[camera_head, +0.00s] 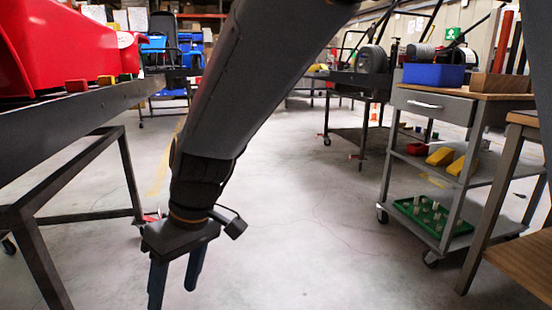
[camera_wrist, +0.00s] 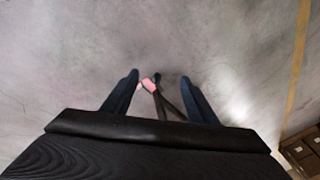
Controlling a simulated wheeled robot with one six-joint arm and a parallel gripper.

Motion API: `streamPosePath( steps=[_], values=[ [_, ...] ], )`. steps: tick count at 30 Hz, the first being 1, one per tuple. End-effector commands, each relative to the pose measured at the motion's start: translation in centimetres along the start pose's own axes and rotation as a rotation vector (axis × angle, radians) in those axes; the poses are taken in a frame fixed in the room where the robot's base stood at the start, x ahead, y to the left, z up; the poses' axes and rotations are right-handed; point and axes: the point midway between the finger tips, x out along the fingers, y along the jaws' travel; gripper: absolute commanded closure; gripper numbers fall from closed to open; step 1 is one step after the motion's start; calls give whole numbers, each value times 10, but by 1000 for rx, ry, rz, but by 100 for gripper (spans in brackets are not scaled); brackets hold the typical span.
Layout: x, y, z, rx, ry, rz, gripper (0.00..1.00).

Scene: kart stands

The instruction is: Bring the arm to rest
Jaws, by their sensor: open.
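My gripper (camera_head: 176,282) hangs low over the open floor in the head view, pointing down, with its two dark fingers apart. My arm runs from the top middle down to it. In the wrist view my gripper (camera_wrist: 158,90) shows both fingers spread and nothing held between them. Beneath them are the grey floor and a dark, thin thing with a pinkish end, which I cannot identify.
At left stands a dark metal stand (camera_head: 60,125) bearing a red kart body (camera_head: 60,45) and small coloured blocks. At right is a wheeled cart (camera_head: 455,110) with a blue bin (camera_head: 433,75) and a green tray (camera_head: 432,216). The floor (camera_head: 300,220) between is clear.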

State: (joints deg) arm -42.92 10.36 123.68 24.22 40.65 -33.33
Motion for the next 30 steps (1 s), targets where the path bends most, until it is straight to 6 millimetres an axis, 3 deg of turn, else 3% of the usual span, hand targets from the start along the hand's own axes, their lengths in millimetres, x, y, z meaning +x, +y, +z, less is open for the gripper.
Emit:
streamPosePath(
  steps=[1, 6, 15, 22, 30],
  values=[
    [-14, -3, 18, 36, -2, 13, 47],
    [-46, -11, 78, 177, -21, 59, 47],
    [-68, -16, 150, 343, -35, 120, 47],
    [-76, -18, 191, 437, -38, 157, 47],
    [-107, -13, 189, 485, -40, 173, 47]
  ],
)
